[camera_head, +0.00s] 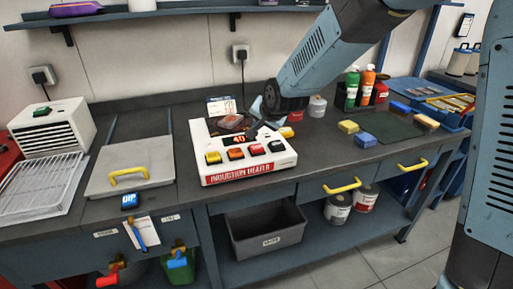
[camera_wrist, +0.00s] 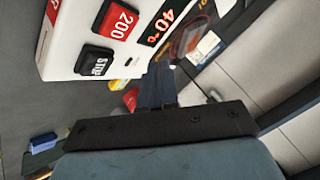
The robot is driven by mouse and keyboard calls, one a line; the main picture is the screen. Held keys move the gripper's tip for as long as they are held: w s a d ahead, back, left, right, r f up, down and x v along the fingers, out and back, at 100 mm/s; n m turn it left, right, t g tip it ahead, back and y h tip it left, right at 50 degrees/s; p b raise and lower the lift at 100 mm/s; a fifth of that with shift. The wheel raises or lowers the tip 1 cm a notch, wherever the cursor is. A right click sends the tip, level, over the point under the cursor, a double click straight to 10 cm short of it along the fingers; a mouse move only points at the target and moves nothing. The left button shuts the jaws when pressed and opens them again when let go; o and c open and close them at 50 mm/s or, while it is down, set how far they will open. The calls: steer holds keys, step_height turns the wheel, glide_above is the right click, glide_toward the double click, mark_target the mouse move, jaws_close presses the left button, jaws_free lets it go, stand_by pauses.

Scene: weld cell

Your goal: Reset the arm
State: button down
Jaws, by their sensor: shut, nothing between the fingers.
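My arm reaches in from the upper right in the head view. My gripper (camera_head: 259,122) is low over the back right part of the white induction heater (camera_head: 240,178). In the wrist view my gripper's fingers (camera_wrist: 157,75) are together and empty, close to the heater's edge; I cannot tell if they touch it. The heater has a row of coloured buttons and a display (camera_wrist: 163,22) reading 40 °C. A red 200 button (camera_wrist: 118,22) and a black STOP button (camera_wrist: 94,61) show in the wrist view. The heater's coil area is partly hidden by my gripper.
A lidded tank (camera_head: 130,158) with a yellow handle and a wire rack (camera_head: 38,188) stand left. Green and orange bottles (camera_head: 352,88), yellow and blue blocks (camera_head: 365,140) and a blue bin (camera_head: 440,100) are right. A grey crate (camera_head: 266,232) sits below the bench.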

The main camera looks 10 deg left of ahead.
steer(key=s+d+r+h, duration=0.15)
steer(key=d+r, duration=0.25)
steer(key=d, duration=0.4)
steer(key=s+d+r, duration=0.3)
steer(key=d, duration=0.5)
steer(key=s+d+r+h, duration=0.1)
steer(key=s+d+r, duration=0.25)
steer(key=d, duration=0.55)
steer(key=s+d+r+n+g+h, duration=0.1)
steer(key=s+d+r+h, duration=0.1)
steer(key=s+d, duration=1.2)
steer(key=s+h, duration=0.1)
steer(key=s, duration=0.2)
steer(key=shift+n+g, duration=0.3)
steer(key=shift+g, duration=0.1)
steer(key=shift+s, duration=0.1)
stand_by(3.3)
